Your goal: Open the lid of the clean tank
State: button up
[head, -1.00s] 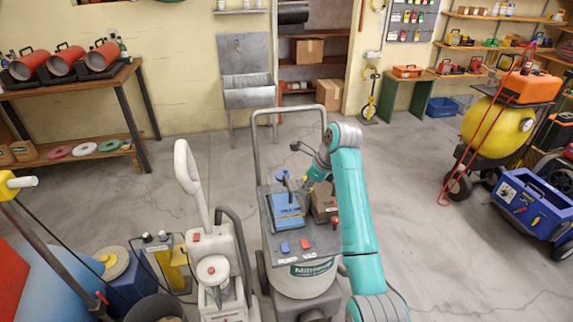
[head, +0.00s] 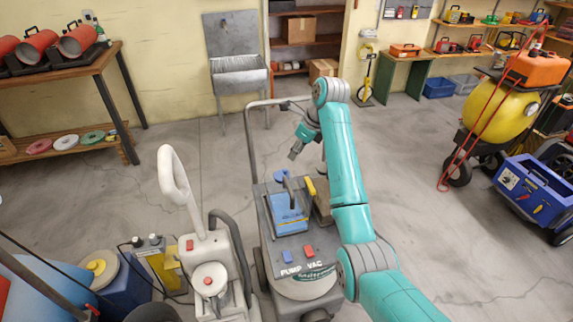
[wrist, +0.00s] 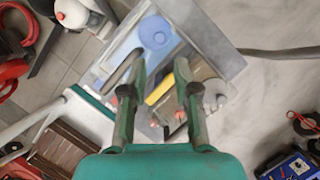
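The clean tank, a blue box (head: 287,216) with white lettering on top, sits in the grey machine's deck. A dark upright bar stands at its back, with a round blue cap (head: 281,173) behind it. In the wrist view the blue cap (wrist: 154,32) shows beyond my fingertips. A brownish tank (head: 321,205) with a yellow piece (head: 310,187) stands right beside the blue one. The yellow piece (wrist: 160,89) also shows between my fingers. My gripper (head: 293,154) is above and behind the blue tank, open and empty. The blue tank's top looks closed.
The machine's grey push handle (head: 249,150) rises at the back left. A white upright machine (head: 207,250) stands close on the left. Red and blue switches (head: 308,251) sit on the front deck. Open floor (head: 420,200) lies to the right.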

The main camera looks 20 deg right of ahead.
aim_at(285, 169)
jog(key=x, duration=0.8)
jog(key=shift+f, duration=0.25)
grip_shut()
